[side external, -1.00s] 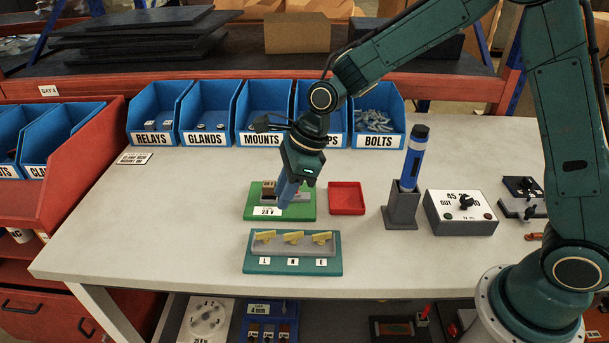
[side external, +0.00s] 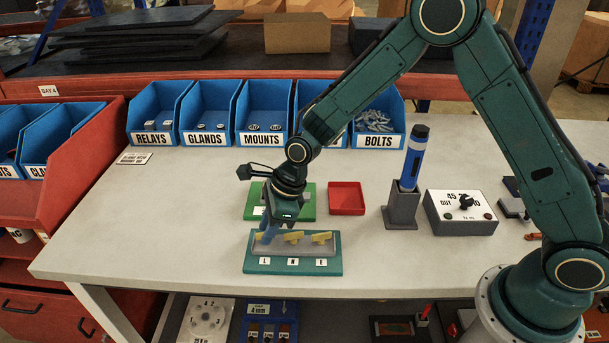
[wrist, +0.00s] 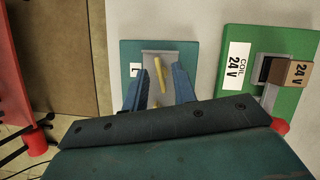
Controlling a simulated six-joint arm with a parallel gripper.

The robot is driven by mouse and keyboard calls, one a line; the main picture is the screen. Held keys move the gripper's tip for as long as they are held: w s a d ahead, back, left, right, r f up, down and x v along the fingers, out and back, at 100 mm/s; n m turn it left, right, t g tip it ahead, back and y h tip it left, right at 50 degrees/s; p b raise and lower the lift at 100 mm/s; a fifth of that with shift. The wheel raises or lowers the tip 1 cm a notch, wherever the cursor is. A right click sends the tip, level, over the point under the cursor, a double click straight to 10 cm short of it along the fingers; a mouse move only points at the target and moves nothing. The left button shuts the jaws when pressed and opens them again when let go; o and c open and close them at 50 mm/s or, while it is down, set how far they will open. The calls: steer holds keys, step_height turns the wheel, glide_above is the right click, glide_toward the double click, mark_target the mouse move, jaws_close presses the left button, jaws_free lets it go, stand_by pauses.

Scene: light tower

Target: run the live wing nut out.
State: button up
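The teal terminal board (side external: 254,266) carries a grey block with yellow wing nuts above the labels L, N and E. The live wing nut (wrist: 159,76) above L lies between my blue fingers in the wrist view; in the side view my fingers mostly hide it. My gripper (side external: 267,237) points down over the L end of the block. It also shows in the wrist view (wrist: 162,72), open, with a gap on each side of the nut. Whether the fingertips are level with the nut I cannot tell. The N wing nut (side external: 293,237) and E wing nut (side external: 322,238) are in plain view.
The green coil board (side external: 308,205), marked 24 V, is just behind the terminal board. An empty red tray (side external: 346,198) lies right of it. A blue tool (side external: 413,160) stands in a grey holder, beside a white dial box (side external: 460,212). The bench's front left is clear.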

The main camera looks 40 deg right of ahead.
jaws_close()
